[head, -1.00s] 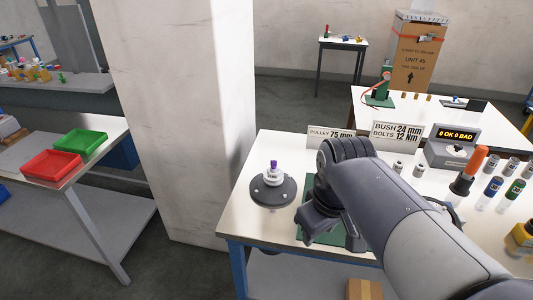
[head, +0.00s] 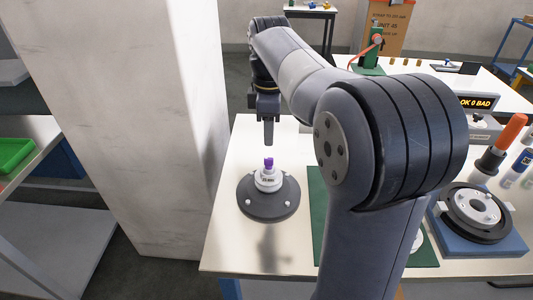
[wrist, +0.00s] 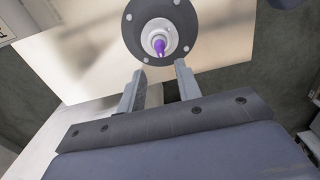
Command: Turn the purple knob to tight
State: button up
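The purple knob (head: 268,163) sits on top of a white stepped hub on a round dark base (head: 270,205) near the table's left edge. In the wrist view the knob (wrist: 159,46) shows ahead of the fingertips, with the white hub (wrist: 172,36) around it. My gripper (head: 267,135) is above the knob in the head view, pointing down and apart from it. In the wrist view my gripper (wrist: 159,72) has its two fingers spread with nothing between them. The markings on the hub are too small to read.
A blue block with a dark ring part (head: 476,212) stands on the table at the right, near an orange-handled tool (head: 498,143). A green mat (head: 318,210) lies right of the base. A pale pillar (head: 150,120) rises left of the table.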

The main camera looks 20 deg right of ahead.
aim_at(269, 158)
notch_tip(269, 158, down, 8)
jog(key=shift+r+b, duration=0.1)
jog(key=shift+b, duration=0.2)
jog(key=shift+c, duration=0.2)
grip_shut()
